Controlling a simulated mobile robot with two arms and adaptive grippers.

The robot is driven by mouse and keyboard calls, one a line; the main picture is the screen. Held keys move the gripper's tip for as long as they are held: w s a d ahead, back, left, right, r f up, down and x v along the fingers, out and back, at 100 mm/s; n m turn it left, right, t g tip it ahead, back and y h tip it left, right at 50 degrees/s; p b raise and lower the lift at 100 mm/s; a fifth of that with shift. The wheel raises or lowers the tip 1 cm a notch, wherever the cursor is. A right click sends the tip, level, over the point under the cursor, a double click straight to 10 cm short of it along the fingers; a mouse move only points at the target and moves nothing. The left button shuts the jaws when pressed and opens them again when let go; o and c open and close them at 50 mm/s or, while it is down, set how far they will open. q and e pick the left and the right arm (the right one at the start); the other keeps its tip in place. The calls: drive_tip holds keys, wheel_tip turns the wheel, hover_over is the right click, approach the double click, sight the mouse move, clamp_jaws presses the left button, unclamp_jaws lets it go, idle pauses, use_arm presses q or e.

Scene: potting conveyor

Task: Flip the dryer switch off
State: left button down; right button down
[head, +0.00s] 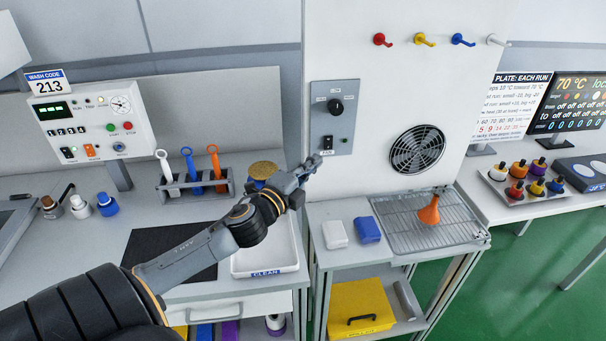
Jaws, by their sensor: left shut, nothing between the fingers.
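The dryer panel (345,125) is a grey plate on the white wall in the middle of the head view. It carries a black round knob (336,106) with a small black rocker switch (328,142) below it. Which way the switch is set is too small to tell. My left gripper (316,161) is shut and empty, its fingertips just below and left of the switch. I cannot tell whether it touches the panel. My right gripper is out of view.
A round vent (417,149) is right of the panel. Below, a wire rack (460,232) holds an orange funnel (429,211), beside a white block (335,234) and a blue block (367,230). A white tray (285,266) lies beneath my arm. Coloured hooks (424,40) stick out above.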

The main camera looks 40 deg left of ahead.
use_arm(q)
drive_tip(key=s, duration=0.3)
drive_tip(key=shift+s+d+r, duration=0.15)
drive_tip(key=shift+s+r, duration=0.05)
drive_tip(key=shift+s, duration=0.2)
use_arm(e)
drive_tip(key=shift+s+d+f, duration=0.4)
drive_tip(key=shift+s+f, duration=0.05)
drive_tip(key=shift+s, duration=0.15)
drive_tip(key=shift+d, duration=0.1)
